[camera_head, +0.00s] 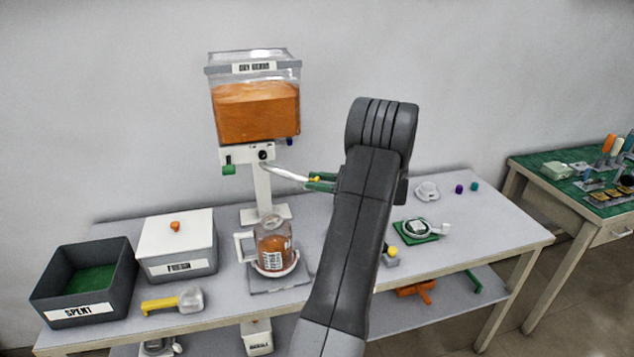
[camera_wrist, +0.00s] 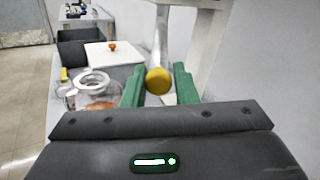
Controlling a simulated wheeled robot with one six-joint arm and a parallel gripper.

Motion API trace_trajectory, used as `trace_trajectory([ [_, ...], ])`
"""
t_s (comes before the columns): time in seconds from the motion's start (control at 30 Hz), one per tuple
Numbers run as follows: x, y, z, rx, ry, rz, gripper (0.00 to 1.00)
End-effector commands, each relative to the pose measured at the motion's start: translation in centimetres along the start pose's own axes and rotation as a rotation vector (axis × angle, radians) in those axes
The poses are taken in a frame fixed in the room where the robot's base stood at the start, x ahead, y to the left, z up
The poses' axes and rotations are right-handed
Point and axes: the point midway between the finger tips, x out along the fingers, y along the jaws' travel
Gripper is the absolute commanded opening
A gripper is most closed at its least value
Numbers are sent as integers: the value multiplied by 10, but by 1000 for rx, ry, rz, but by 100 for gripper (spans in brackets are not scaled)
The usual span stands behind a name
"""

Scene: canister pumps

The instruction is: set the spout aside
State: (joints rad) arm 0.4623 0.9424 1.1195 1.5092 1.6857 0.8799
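The spout (camera_head: 283,172) is a pale tube that runs from the pump head (camera_head: 240,155) down and right, ending in a yellow tip. The pump head sits under a clear canister (camera_head: 256,110) of orange contents. My gripper (camera_head: 318,181) has green fingers, one on each side of the spout's end. In the wrist view the yellow tip (camera_wrist: 158,81) shows between the fingers (camera_wrist: 160,82), with narrow gaps beside it. The fingers look open around the spout, not closed on it. The spout still meets the pump head.
A glass jar (camera_head: 273,243) with orange contents stands below the pump. A white FRESH box (camera_head: 177,259), a grey SPENT bin (camera_head: 82,313) and a yellow-handled scoop (camera_head: 172,301) are at left. A green mat (camera_head: 417,238) and a white cup (camera_head: 427,190) are at right.

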Motion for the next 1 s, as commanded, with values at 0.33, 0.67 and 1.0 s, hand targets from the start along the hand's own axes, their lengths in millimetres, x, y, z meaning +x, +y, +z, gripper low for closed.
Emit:
trace_trajectory([
  [0.33,0,0,1,-1,0,0,45],
  [0.67,-40,-1,-1,-3,0,-4,45],
  [1.0,-114,-1,-1,-3,1,-3,45],
])
